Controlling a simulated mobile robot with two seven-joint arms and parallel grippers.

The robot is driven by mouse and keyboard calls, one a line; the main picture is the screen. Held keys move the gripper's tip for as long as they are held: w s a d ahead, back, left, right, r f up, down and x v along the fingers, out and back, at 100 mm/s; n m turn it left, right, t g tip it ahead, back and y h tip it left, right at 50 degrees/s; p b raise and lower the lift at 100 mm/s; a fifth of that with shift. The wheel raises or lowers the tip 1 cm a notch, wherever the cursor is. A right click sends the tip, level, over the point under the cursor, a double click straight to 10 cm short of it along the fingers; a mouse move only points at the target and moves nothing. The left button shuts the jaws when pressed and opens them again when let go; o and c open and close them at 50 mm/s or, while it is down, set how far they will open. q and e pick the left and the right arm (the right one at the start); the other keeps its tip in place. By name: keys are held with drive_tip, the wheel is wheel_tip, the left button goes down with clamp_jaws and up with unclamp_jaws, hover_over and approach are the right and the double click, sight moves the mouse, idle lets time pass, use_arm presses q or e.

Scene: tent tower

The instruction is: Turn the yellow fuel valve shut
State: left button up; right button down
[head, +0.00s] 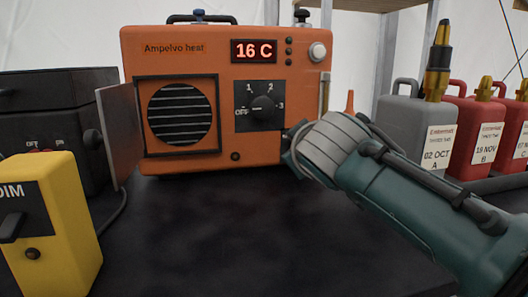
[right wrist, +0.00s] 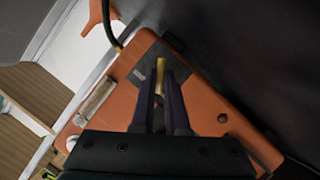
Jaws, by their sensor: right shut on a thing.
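The orange heater (head: 225,110) stands on the dark table with its display reading 16 C. In the right wrist view the heater's orange side (right wrist: 205,95) carries a dark square plate with the yellow fuel valve (right wrist: 160,67) in front of it. My right gripper (right wrist: 162,75) is shut on the valve, one dark finger on each side of it. In the head view my right arm comes in from the right and ends at the heater's right side; its fingers and the valve are hidden there. My left gripper is not in view.
A grey door (head: 117,135) stands open beside the heater's round grille. A yellow dimmer box (head: 55,225) and a black case (head: 50,105) are at left. A grey can (head: 412,125) and red cans (head: 475,130) stand at right behind my arm. The middle table front is clear.

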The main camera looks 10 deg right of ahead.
drive_tip(key=shift+f+n+h+b, duration=0.1)
drive_tip(key=shift+n+h+b, duration=0.25)
drive_tip(key=shift+n, duration=0.35)
drive_tip(key=c, duration=0.9)
unclamp_jaws()
drive_tip(key=shift+s+a+r, duration=0.15)
drive_tip(key=shift+s+r, duration=0.1)
drive_tip(key=shift+s, duration=0.1)
drive_tip(key=p+v, duration=0.3)
drive_tip(key=v, duration=0.5)
drive_tip(key=shift+f, duration=0.2)
drive_tip(key=shift+s+a+r, duration=0.1)
drive_tip(key=shift+s+a, duration=0.05)
drive_tip(key=shift+s, duration=0.45)
